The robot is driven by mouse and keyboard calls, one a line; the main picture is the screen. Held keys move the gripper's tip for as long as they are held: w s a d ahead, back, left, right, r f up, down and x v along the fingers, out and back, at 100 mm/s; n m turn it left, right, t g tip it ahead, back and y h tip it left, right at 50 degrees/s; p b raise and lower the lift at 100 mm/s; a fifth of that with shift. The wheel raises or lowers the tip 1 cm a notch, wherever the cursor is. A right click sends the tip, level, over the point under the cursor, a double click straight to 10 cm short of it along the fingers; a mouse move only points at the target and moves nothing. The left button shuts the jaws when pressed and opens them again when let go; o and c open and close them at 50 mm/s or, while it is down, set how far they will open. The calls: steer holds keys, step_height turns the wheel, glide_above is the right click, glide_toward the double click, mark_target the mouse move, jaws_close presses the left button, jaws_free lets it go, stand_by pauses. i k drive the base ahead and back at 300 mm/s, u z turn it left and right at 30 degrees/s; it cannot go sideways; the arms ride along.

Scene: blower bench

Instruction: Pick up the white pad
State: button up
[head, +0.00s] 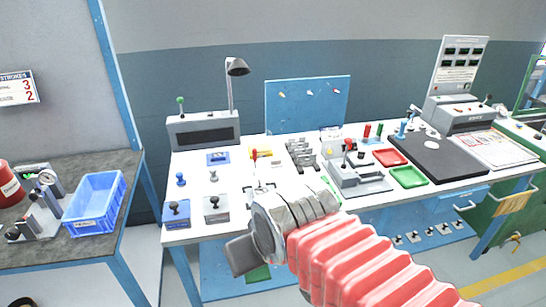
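A small pale oval thing, perhaps the white pad (432,145), lies on the black mat (450,165) at the right of the white bench; it is too small to be sure. My gripper (240,256) is at the end of my red-sleeved arm, in front of the bench's front edge, well left of the mat. It shows as a dark grey block, and its fingertips cannot be made out. Nothing is seen held in it.
The white bench (190,232) carries a red tray (390,157), a green tray (409,177), a grey lever fixture (360,182) and several small blocks. A blue crate (95,203) stands on the dark side table at left. A grey machine (460,114) stands behind the mat.

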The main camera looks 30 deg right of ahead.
mark_target(275, 162)
steer(key=u, duration=0.05)
steer(key=i, duration=1.05)
